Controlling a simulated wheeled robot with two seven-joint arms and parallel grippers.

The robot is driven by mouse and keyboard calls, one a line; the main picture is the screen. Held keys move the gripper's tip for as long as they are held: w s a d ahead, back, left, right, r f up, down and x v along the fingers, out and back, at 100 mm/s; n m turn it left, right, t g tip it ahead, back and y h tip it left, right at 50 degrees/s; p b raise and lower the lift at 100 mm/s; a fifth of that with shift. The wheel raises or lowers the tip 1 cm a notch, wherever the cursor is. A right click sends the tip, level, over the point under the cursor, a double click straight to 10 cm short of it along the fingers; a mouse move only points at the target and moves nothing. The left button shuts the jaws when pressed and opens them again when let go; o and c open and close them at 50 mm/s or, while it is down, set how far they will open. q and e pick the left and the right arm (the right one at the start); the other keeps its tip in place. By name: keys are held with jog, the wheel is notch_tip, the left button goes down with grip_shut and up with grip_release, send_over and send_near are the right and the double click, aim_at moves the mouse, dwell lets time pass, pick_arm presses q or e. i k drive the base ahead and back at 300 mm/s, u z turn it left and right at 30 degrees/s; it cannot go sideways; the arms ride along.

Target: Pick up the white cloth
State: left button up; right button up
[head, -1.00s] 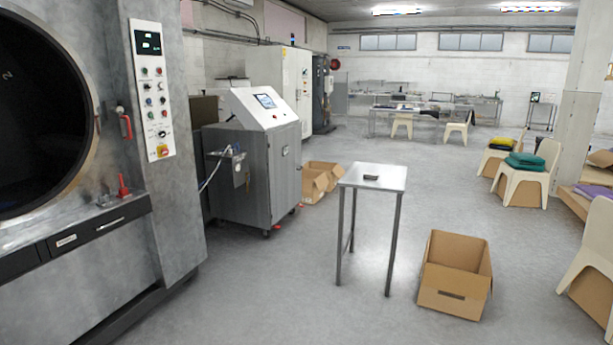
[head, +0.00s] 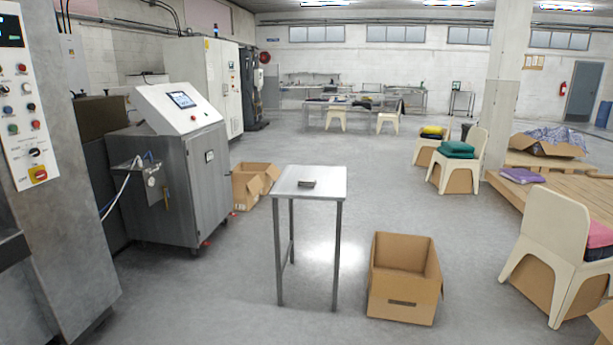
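I see no white cloth that I can make out in the head view. Folded cloths in other colours lie on chairs: a teal one (head: 457,149) with a yellow one (head: 432,131) behind it, and a pink one (head: 599,236) at the right edge. A purple cloth (head: 521,175) lies on a low wooden platform. Neither of my grippers shows in the view.
A grey machine cabinet (head: 186,180) stands left. White chairs (head: 541,240) and the wooden platform (head: 580,190) are at right.

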aim_at(312, 182)
jog(key=u, duration=0.05)
jog(key=i, duration=3.8)
jog(key=u, duration=0.1)
